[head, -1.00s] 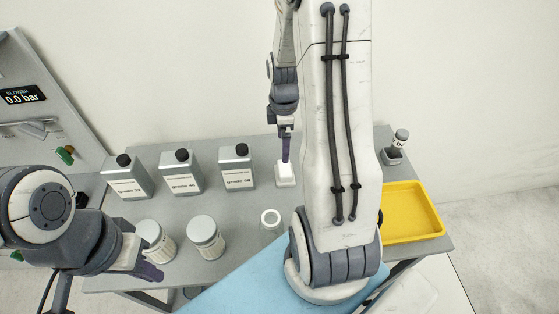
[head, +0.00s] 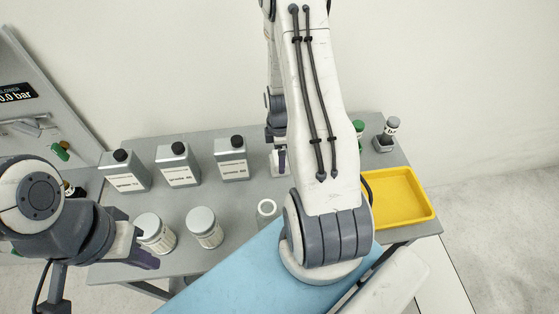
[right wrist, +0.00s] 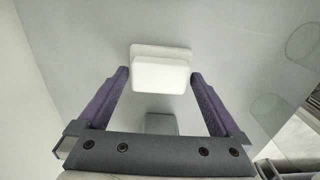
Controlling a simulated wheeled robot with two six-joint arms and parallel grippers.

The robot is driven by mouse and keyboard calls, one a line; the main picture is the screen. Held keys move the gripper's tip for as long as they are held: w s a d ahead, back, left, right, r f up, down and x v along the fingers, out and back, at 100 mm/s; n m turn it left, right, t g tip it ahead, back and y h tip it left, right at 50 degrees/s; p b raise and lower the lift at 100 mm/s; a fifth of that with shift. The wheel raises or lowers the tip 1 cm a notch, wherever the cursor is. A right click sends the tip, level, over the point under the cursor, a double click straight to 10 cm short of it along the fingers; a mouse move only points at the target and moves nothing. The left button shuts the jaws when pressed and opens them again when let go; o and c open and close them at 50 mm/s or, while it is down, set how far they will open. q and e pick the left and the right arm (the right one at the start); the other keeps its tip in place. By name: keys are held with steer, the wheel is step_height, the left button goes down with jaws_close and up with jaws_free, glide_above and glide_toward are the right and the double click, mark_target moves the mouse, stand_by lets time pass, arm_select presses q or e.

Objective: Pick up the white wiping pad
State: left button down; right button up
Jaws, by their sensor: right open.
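The white wiping pad (right wrist: 160,75) shows in the right wrist view as a white block on a wider white base part. It lies on the grey table, between the fingertips of my right gripper (right wrist: 160,78). The purple fingers are apart, one on each side of the pad; I cannot tell whether they touch it. In the head view my right gripper (head: 279,160) points down at the back of the table, and my own arm hides part of the pad. My left gripper (head: 143,260) is over the table's left front, away from the pad; its finger gap is not clear.
Several grey bottles (head: 231,160) stand left of the pad. Two white-lidded jars (head: 204,228) and a small white ring-topped vessel (head: 267,208) stand nearer. A yellow tray (head: 425,216) lies at right, with a small bottle (head: 387,132) behind it.

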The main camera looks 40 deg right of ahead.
steer(key=shift+c, duration=0.3)
steer(key=c, duration=1)
steer(key=shift+r, duration=0.15)
steer(key=shift+c, duration=0.2)
steer(key=shift+r+b, duration=0.3)
steer(key=shift+r, duration=0.3)
step_height(320, 180, up, 2)
steer(key=shift+w+r+b, duration=0.1)
steer(key=shift+r+b, duration=0.15)
steer(key=shift+b, duration=0.15)
steer(key=d+r+b, duration=0.2)
steer(key=d+r, duration=0.5)
steer(key=d, duration=0.4)
steer(key=shift+d, duration=0.35)
